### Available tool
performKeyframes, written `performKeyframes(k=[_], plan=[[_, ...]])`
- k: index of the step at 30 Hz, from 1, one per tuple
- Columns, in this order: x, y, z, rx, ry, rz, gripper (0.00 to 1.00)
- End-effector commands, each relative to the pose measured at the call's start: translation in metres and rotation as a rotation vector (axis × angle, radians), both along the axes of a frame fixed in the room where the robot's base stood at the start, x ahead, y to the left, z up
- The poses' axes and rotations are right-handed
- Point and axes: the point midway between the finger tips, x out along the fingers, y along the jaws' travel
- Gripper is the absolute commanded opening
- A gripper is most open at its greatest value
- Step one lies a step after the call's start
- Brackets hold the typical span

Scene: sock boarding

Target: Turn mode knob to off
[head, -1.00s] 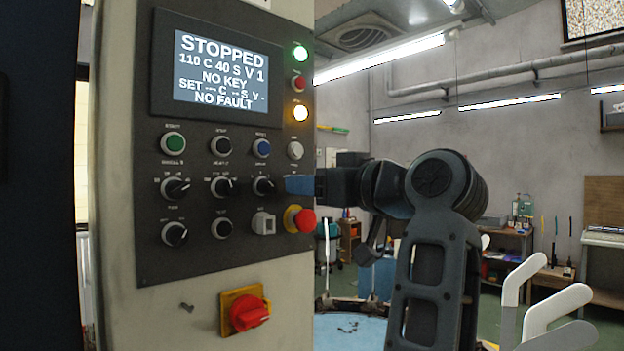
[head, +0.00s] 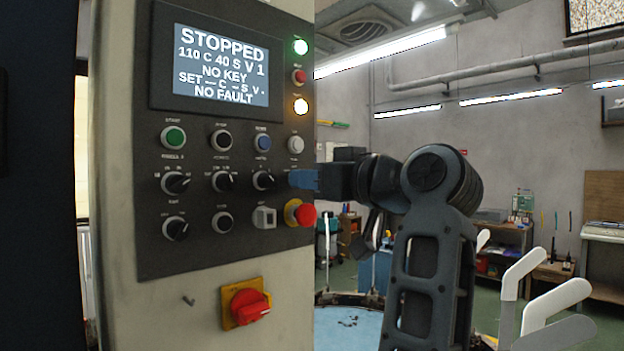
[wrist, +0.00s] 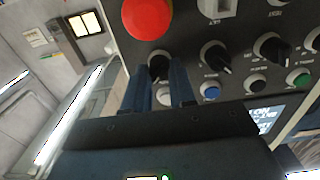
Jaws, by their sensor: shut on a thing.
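The control panel (head: 190,250) stands at the left in the head view, with a row of black selector knobs. My gripper (head: 293,180) is at the right end of that row, its blue fingers covering the rightmost knob there. In the wrist view, my gripper (wrist: 160,88) is shut on that black knob (wrist: 158,65), which shows between the fingertips. The fingers hide part of it, and I cannot read its label or its pointer setting. The neighbouring knob (head: 263,180) is free of the fingers. The display (head: 222,65) reads STOPPED, NO KEY and NO FAULT.
A red emergency button (head: 306,215) sits just below the fingers, beside a grey key switch (head: 264,217). A white button (head: 296,144) is just above. A red rotary switch on a yellow plate (head: 247,306) is lower down. The room is open to the right.

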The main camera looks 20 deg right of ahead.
Motion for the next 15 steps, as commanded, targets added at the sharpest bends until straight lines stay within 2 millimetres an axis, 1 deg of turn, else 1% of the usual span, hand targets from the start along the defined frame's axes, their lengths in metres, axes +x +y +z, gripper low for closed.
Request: performKeyframes(k=[8, 15], plan=[[-0.0001, -0.0007, -0.0009, -0.052, -0.016, -0.001, 0.0], [-0.0003, -0.0013, -0.0016, -0.199, -0.064, -0.002, 0.0]])
